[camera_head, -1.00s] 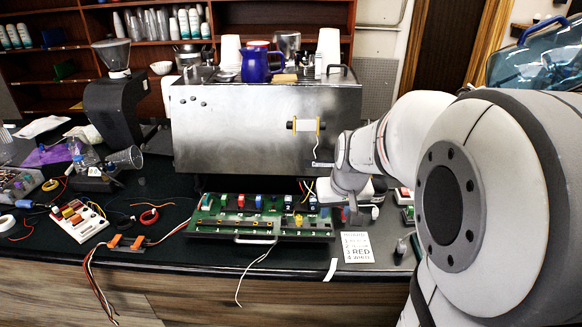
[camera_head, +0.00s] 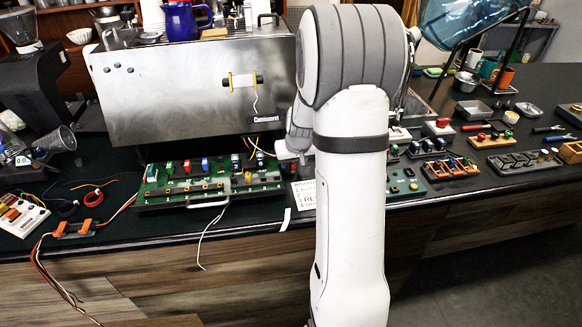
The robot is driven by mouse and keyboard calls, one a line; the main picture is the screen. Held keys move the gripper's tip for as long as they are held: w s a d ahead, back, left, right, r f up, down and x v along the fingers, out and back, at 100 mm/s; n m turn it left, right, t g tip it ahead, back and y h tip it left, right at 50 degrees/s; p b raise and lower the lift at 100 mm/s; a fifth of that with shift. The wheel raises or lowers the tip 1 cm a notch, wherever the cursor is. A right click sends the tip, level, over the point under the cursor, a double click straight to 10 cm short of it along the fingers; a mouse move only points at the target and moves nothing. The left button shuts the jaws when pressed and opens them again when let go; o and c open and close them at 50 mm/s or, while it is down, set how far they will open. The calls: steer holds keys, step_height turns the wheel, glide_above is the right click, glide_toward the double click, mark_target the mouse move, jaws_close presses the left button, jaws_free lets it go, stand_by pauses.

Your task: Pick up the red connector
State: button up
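A small red piece (camera_head: 443,122) sits on a block right of my arm, and another red piece (camera_head: 481,136) is farther right. A small red and blue connector (camera_head: 187,167) stands on the green circuit board (camera_head: 160,197). I cannot tell which of these is the red connector. My gripper (camera_head: 288,151) is mostly hidden behind my arm, near the right end of the board; only a pale part of the wrist shows. Its fingers are not visible, so I cannot see whether it holds anything.
The steel brewer (camera_head: 190,90) stands behind the board. A printed sheet (camera_head: 304,194) lies partly behind my arm. Several small part holders and metal trays (camera_head: 473,110) fill the right side of the counter. Orange clips with loose wires (camera_head: 75,228) lie at the front left.

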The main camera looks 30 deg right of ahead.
steer(key=shift+w+f, duration=0.1)
steer(key=shift+f, duration=0.25)
jaws_close()
stand_by(0.3)
